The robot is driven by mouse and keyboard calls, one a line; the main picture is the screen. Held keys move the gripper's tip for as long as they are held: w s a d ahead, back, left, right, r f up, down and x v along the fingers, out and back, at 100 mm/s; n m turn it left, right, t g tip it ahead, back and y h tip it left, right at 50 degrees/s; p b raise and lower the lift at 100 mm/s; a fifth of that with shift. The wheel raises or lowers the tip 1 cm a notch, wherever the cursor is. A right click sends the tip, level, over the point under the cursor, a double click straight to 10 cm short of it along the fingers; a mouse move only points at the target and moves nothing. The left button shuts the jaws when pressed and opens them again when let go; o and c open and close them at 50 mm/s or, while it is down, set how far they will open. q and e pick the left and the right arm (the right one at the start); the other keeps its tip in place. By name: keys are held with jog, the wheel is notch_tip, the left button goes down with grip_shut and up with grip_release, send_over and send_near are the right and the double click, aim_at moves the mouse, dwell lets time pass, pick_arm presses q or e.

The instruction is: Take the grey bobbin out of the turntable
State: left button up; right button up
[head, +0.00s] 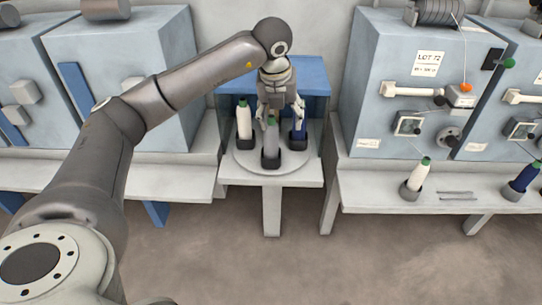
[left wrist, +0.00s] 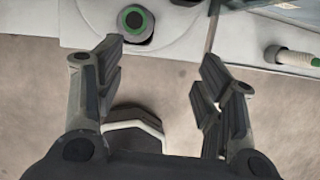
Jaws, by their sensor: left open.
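The turntable (head: 245,162) is a pale round disc on a low white stand. The grey bobbin (head: 271,137) stands upright in a dark holder at its front, with a green top. A white bobbin (head: 244,121) stands at the left and a blue bobbin (head: 299,131) at the right. My left gripper (head: 281,112) is open above and behind the grey bobbin, pointing down. In the left wrist view a green-ringed bobbin top (left wrist: 135,20) shows beyond my open fingers (left wrist: 163,58), apparently the grey bobbin's. Nothing is between the fingertips. My right gripper is out of view.
The right shelf (head: 360,190) holds a white bobbin (head: 417,176) and another blue bobbin (head: 525,178). Floor in front is clear.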

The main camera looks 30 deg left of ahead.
aim_at(270, 124)
pick_arm(q)
jog(key=shift+n+y, duration=0.3)
jog(key=shift+y, duration=0.4)
jog(key=a+f, duration=0.1)
jog(key=a, duration=0.1)
jog(key=w+a+f+b, duration=0.1)
jog(key=f, duration=0.1)
jog(key=shift+a+f, duration=0.15)
jog(key=shift+a, duration=0.25)
jog(key=x, duration=0.5)
jog(key=shift+d+f+b, duration=0.1)
jog(key=shift+f+b, duration=0.3)
jog(key=c, duration=1.2)
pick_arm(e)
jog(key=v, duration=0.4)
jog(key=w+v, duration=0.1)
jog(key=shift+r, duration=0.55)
pick_arm(q)
jog(key=shift+o, duration=0.2)
